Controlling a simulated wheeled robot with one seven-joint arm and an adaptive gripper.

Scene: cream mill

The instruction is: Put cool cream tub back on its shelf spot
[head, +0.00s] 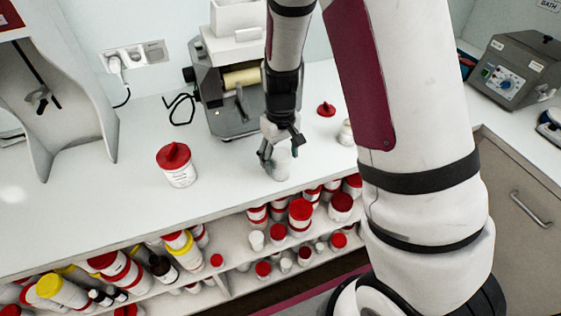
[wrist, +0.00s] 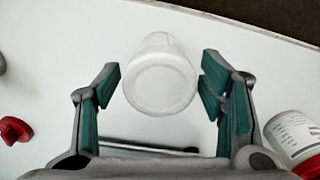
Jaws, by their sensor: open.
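A small white tub (head: 280,165) stands on the white counter, with no readable label, so I cannot tell whether it is the cool cream tub. In the wrist view the tub (wrist: 161,82) sits between the two green-padded fingers, with a gap on each side. My gripper (head: 282,148) is open around the upper part of the tub. In the wrist view my gripper (wrist: 160,85) is open too. The shelves (head: 236,280) under the counter hold several tubs and bottles. I cannot tell which spot belongs to this tub.
A larger red-lidded tub (head: 177,166) stands left on the counter. A loose red lid (head: 326,109) lies behind on the right, near a white container (head: 346,133) partly hidden by my arm. A grey mill machine (head: 230,105) stands behind. The counter between the red-lidded tub and my gripper is clear.

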